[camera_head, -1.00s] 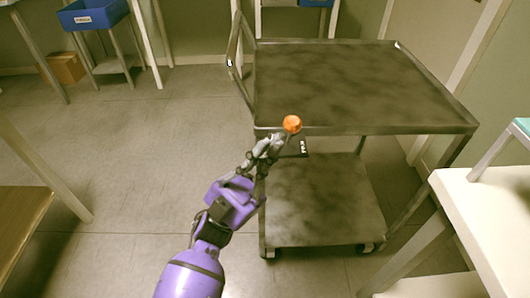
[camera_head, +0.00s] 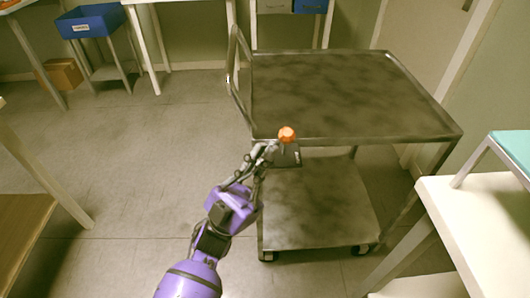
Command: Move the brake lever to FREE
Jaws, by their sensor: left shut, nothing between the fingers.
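The brake lever has an orange knob (camera_head: 287,134) and stands at the near left corner of a metal cart (camera_head: 340,90). A dark plate (camera_head: 287,155) with small white lettering sits below the knob; the lettering is too small to read. My left gripper (camera_head: 268,150) is shut with nothing in it, just left of the knob and its stem. I cannot tell whether the fingertips touch the lever. My right gripper is not in view.
The cart has a lower shelf (camera_head: 315,205), a handle (camera_head: 233,70) on its left and wheels. A white table (camera_head: 480,220) stands close at the right. A blue bin (camera_head: 90,20) is at the back left. The floor left of the cart is clear.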

